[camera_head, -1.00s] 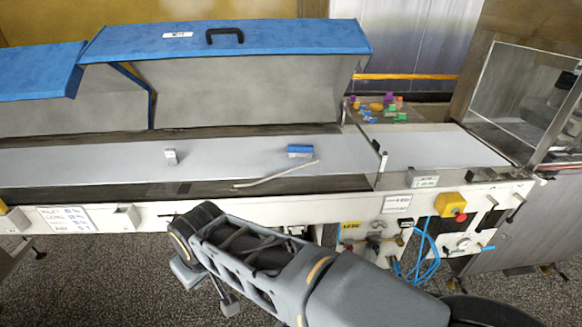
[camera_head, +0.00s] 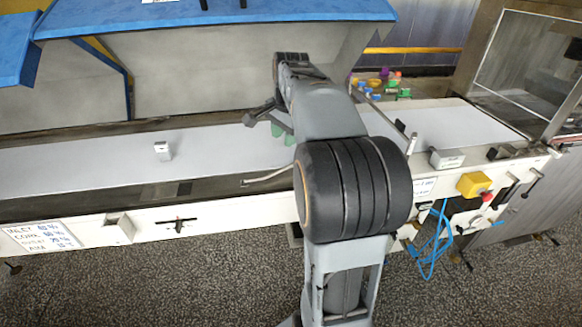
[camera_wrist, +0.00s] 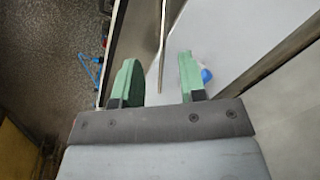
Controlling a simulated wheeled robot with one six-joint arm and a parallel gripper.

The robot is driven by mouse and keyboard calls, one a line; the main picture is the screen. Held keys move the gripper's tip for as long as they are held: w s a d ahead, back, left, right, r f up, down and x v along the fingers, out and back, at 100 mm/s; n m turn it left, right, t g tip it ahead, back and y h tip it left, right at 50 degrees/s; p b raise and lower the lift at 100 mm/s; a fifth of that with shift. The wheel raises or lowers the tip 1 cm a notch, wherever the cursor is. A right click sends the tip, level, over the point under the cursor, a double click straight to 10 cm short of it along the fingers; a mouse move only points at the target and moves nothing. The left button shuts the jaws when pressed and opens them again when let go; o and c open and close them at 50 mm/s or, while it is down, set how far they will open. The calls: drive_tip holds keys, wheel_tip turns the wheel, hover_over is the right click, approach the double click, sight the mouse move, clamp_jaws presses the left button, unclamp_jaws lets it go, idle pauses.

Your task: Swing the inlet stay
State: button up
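A thin pale rod (camera_head: 266,177), which looks like the stay, lies slanted at the near edge of the white belt (camera_head: 70,163). Its right part is hidden behind my arm in the head view. In the wrist view the rod (camera_wrist: 162,45) runs down from the top, its end between my green fingers in the picture. My gripper (camera_wrist: 158,78) is open and empty; whether the rod is at finger height I cannot tell. In the head view my gripper (camera_head: 283,132) is over the belt, partly hidden by my arm. A blue piece (camera_wrist: 206,75) shows beside the right finger.
A raised blue hood (camera_head: 250,15) with a grey inner face stands behind the belt. A small white block (camera_head: 162,151) sits on the belt at left. An upright post (camera_head: 412,144), a yellow switch box (camera_head: 473,184) and coloured pieces (camera_head: 390,82) are at right.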

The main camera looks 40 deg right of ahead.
sight(291, 165)
drive_tip(key=w+d+f+m, duration=0.1)
drive_tip(key=f, duration=0.3)
drive_tip(key=w+d+f+b, duration=0.1)
drive_tip(key=d+f, duration=0.1)
drive_tip(key=f, duration=0.3)
drive_tip(key=w+d+f+m, duration=0.1)
drive_tip(key=f, duration=0.3)
drive_tip(key=shift+w+d+f+m, duration=0.1)
drive_tip(key=shift+d+f+m, duration=0.15)
drive_tip(key=shift+f+m, duration=0.05)
clamp_jaws()
